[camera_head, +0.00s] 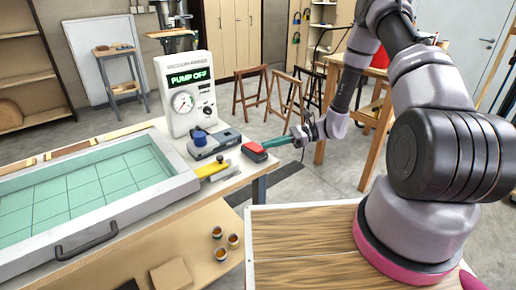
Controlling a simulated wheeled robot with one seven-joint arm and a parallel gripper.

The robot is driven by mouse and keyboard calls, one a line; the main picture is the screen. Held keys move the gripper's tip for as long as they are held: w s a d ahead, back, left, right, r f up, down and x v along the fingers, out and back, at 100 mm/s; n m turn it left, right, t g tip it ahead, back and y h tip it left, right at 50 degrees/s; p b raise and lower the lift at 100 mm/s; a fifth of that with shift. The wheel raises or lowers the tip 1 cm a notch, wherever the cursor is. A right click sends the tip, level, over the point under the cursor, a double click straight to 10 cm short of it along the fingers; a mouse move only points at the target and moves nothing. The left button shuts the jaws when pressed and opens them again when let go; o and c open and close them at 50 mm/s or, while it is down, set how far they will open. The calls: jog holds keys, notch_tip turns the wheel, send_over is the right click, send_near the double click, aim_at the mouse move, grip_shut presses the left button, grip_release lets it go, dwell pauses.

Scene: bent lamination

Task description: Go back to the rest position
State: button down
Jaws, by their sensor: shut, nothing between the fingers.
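My arm (430,80) rises at the right and reaches down to the middle of the view. My gripper (268,144) has teal fingers, is shut and empty, and points left. Its tips are close to a small dark box with a red top (254,149) at the table's right corner. I cannot tell whether they touch it. The vacuum pump unit (184,95) stands upright behind, with a gauge and a display reading "PUMP OFF".
A vacuum table (100,221) with a teal gridded bed fills the left. A grey-blue tool with a blue cap (211,143) and a yellow-handled tool (212,169) lie near the box. Small jars (221,255) stand on the lower shelf. Wooden trestles (250,92) stand behind on open floor.

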jog(key=shift+d, duration=0.3)
jog(key=shift+r, duration=0.1)
jog(key=s+d+r+n+h, duration=0.3)
jog(key=r+n+h, duration=0.1)
jog(key=r, duration=0.6)
jog(key=s+d+r+n+h, duration=0.2)
jog(key=r+n+h, duration=0.15)
jog(key=r, duration=0.75)
jog(key=s+d+r+n+t+h, duration=0.2)
jog(key=s+d+r+t+h, duration=0.1)
jog(key=s+r, duration=0.4)
jog(key=s+d+r+n+t+h, duration=0.3)
jog(key=s+d+r+t, duration=0.3)
jog(key=r, duration=0.4)
jog(key=shift+s+d+r, duration=0.35)
jog(key=shift+r, duration=0.05)
